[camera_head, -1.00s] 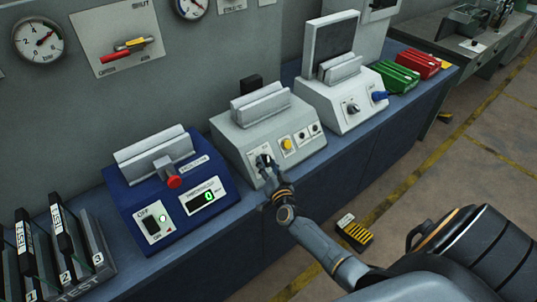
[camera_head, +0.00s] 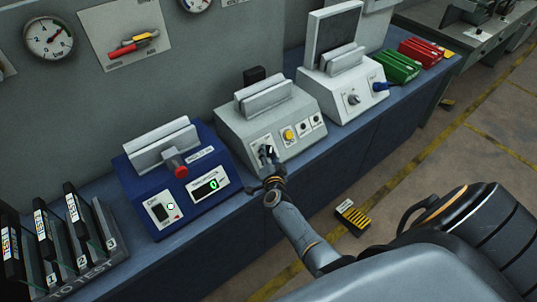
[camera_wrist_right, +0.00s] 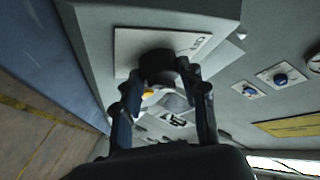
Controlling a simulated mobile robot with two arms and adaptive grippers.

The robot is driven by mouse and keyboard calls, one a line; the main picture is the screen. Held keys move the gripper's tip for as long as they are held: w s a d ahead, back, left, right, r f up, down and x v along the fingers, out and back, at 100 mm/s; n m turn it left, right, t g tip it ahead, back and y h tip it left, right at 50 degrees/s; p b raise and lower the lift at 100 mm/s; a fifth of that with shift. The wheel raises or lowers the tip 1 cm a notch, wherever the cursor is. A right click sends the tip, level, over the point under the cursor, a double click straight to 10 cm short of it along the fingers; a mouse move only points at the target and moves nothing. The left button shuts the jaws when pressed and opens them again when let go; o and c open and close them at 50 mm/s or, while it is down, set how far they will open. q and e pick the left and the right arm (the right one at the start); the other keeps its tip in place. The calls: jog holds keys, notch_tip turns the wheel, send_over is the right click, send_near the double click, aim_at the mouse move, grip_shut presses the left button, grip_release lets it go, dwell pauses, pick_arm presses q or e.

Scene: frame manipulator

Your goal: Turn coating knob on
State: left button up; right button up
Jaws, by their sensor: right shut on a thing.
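The coating knob (camera_wrist_right: 158,64) is a dark round knob on a white plate on the front of the middle grey machine (camera_head: 240,127). It also shows in the head view as a small dark piece (camera_head: 268,150). My right gripper (camera_head: 269,161) reaches up to this plate from below. In the right wrist view my right gripper (camera_wrist_right: 162,78) has one finger on each side of the knob and is shut on it. The fingers partly hide the knob, so its exact setting cannot be told. My left gripper is not in view.
A blue machine (camera_head: 150,193) with a red button stands to the left. A grey machine (camera_head: 330,95) with another knob stands to the right, beside green (camera_head: 398,68) and red (camera_head: 424,52) blocks. A rack (camera_head: 118,246) with black frames stands at the far left.

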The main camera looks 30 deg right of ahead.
jog(key=o, duration=1.1)
jog(key=shift+o, duration=0.2)
jog(key=shift+s+a, duration=0.15)
jog(key=shift+s, duration=0.1)
jog(key=v, duration=0.6)
jog(key=shift+s, duration=0.35)
jog(key=shift+a+r, duration=0.1)
jog(key=shift+r, duration=0.05)
